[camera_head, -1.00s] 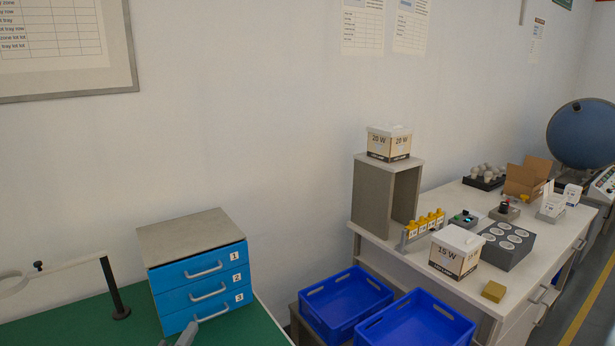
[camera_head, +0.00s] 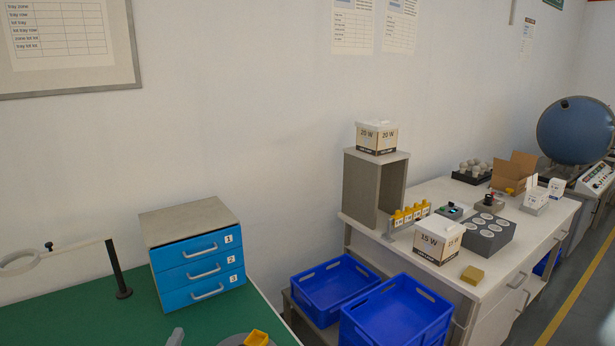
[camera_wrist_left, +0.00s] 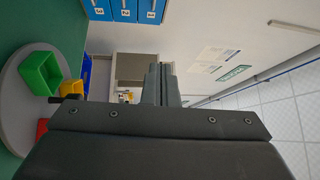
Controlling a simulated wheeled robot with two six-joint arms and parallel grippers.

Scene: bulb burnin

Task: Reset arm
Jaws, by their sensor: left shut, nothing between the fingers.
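My left gripper (camera_head: 175,338) shows only as a grey tip at the bottom edge of the head view, over the green bench top near the drawer unit. In the left wrist view its two fingers (camera_wrist_left: 160,85) are together, with nothing between them. The blue three-drawer unit (camera_head: 197,262) stands on the green bench (camera_head: 95,318), its drawers numbered 1 to 3 and all looking shut. It also shows at the top of the left wrist view (camera_wrist_left: 124,10). My right gripper is in neither view.
A round grey turntable (camera_wrist_left: 20,120) carries a green bin (camera_wrist_left: 40,73) and a yellow bin (camera_wrist_left: 72,90). A magnifier stand (camera_head: 117,270) is at left. Blue crates (camera_head: 398,318) sit between the benches. The white bench holds a 15 W box (camera_head: 437,241) and a bulb tray (camera_head: 485,236).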

